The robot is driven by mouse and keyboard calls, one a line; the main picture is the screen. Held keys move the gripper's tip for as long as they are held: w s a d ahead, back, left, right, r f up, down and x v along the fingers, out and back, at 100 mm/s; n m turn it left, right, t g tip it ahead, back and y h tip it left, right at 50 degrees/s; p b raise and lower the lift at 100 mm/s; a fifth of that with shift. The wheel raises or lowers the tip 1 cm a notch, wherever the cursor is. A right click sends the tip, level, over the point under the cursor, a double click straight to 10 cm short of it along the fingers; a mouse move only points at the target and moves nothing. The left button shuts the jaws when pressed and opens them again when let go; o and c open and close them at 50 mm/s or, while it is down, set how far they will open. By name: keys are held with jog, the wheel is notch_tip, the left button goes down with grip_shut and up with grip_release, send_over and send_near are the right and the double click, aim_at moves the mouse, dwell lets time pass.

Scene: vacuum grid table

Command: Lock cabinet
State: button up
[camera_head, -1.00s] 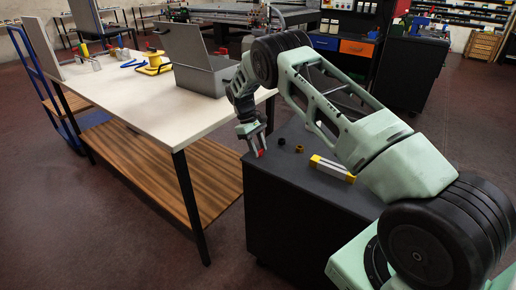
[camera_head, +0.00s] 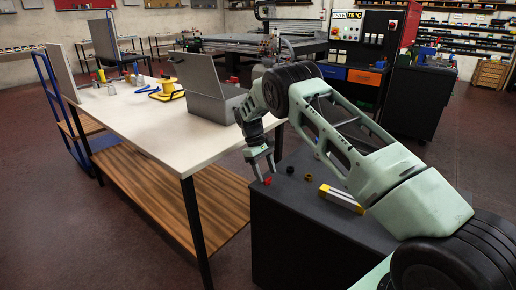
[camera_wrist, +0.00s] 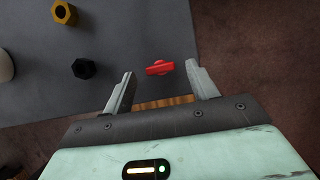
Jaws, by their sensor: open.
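The dark grey cabinet (camera_head: 290,205) stands right of the workbench, with its flat top facing up. A small red knob (camera_head: 267,181) sits near the corner of its top; it also shows in the wrist view (camera_wrist: 160,68). My gripper (camera_head: 260,170) points down just above the knob. In the wrist view my gripper (camera_wrist: 164,80) is open, with one finger on each side of the knob and a gap to both. The knob's handle lies roughly sideways in that view. Whether the fingertips reach down to its height I cannot tell.
A black nut (camera_wrist: 83,68), a brass nut (camera_wrist: 64,13) and a yellow-ended bar (camera_head: 341,198) lie on the cabinet top.

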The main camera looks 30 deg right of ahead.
jog(key=v, duration=1.5)
jog(key=shift+r, duration=0.3)
jog(key=shift+w+a, duration=0.1)
jog(key=shift+a, duration=0.05)
jog(key=s+a+r+n+t+y+p, duration=0.1)
jog(key=s+a+r, duration=0.15)
jog(key=a, duration=0.35)
jog(key=s+a+r, duration=0.1)
jog(key=a+r, duration=0.2)
jog(key=a, duration=0.4)
jog(key=s+a+r+n+t+y, duration=0.1)
jog(key=s+a+r, duration=0.3)
jog(key=s+a, duration=0.85)
jog(key=s+a+n+t+p, duration=0.1)
jog(key=s+a, duration=0.1)
jog(key=s, duration=0.5)
jog(key=s+a, duration=0.3)
jog(key=s, duration=0.5)
jog(key=s+d+f, duration=0.1)
jog(key=s, duration=0.6)
jog(key=s+d+f+t, duration=0.1)
jog(key=s+d+f, duration=0.1)
jog(key=s, duration=0.6)
jog(key=shift+s+d+n+p, duration=0.25)
jog(key=shift+s+n+p, duration=0.05)
jog(key=shift+n+p, duration=0.1)
